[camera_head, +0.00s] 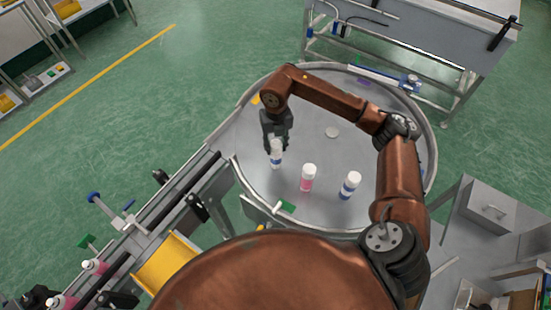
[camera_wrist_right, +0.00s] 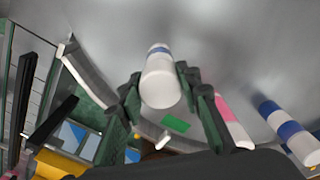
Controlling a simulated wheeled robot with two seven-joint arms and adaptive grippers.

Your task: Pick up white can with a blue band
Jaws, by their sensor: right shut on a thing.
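A white can with a blue band (camera_head: 276,160) stands on the left part of the round grey table (camera_head: 250,130), in the head view. My right gripper (camera_head: 276,146) reaches down from above and is shut on it. In the right wrist view the same can (camera_wrist_right: 160,80) sits between the two dark fingers of my right gripper (camera_wrist_right: 160,95). Whether its base touches the table is hard to tell. Another white can with blue bands (camera_head: 349,186) stands at the right, also seen in the right wrist view (camera_wrist_right: 287,130). My left gripper is not in view.
A white can with a pink band (camera_head: 307,178) stands between the two blue-banded cans. The table's rim is raised.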

